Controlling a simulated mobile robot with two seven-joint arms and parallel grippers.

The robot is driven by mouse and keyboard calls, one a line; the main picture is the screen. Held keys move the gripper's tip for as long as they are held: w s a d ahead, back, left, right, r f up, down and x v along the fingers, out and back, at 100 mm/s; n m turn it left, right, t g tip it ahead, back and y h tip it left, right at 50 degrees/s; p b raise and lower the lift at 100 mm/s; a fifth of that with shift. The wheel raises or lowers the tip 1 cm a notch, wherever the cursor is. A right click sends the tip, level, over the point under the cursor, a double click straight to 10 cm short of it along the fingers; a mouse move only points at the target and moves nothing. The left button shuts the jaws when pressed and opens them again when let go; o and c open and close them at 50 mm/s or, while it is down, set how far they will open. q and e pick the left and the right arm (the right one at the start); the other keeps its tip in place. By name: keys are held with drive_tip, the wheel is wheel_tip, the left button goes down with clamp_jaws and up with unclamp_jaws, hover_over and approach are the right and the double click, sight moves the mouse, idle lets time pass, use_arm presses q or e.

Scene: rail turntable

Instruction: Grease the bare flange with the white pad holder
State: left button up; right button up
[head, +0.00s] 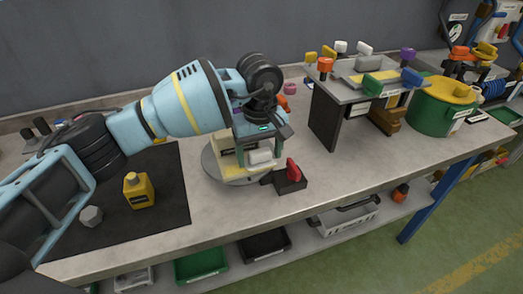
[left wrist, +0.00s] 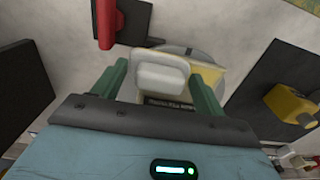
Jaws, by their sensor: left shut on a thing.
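My left gripper (head: 257,148) is over the round grey turntable (head: 214,172), with its green fingers on both sides of a white pad holder (head: 262,157). In the left wrist view the white pad holder (left wrist: 160,74) sits between the fingertips (left wrist: 157,86), shut on it. Just under it is a cream and pale yellow piece (left wrist: 207,76) with a dark label, standing on the turntable. I cannot tell whether the pad touches it, and the flange's surface is mostly hidden by the gripper. My right gripper is not in view.
A black block with a red lever (head: 292,172) stands right of the turntable. A yellow bottle (head: 139,191) and a grey nut (head: 91,215) are on the dark mat. A rack with coloured knobs (head: 322,106) and a green drum (head: 437,116) stand at right. The front right bench is clear.

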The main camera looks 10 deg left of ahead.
use_arm(q)
drive_tip(key=shift+s+a, duration=0.3)
drive_tip(key=shift+a, duration=0.2)
drive_tip(key=shift+s+a+f, duration=0.15)
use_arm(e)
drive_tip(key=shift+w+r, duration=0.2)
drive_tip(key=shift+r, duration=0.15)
use_arm(q)
drive_tip(key=shift+a, duration=0.1)
drive_tip(key=shift+s+a+p, duration=0.55)
drive_tip(key=shift+a, duration=0.2)
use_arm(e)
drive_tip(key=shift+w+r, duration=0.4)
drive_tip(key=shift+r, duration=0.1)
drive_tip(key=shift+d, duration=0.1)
use_arm(q)
drive_tip(key=shift+s+a+r, duration=0.3)
drive_tip(key=shift+s+a, duration=0.1)
drive_tip(key=shift+a, duration=0.25)
drive_tip(key=shift+s+a+p, duration=0.1)
drive_tip(key=shift+a+p, duration=0.05)
drive_tip(key=shift+p, duration=0.15)
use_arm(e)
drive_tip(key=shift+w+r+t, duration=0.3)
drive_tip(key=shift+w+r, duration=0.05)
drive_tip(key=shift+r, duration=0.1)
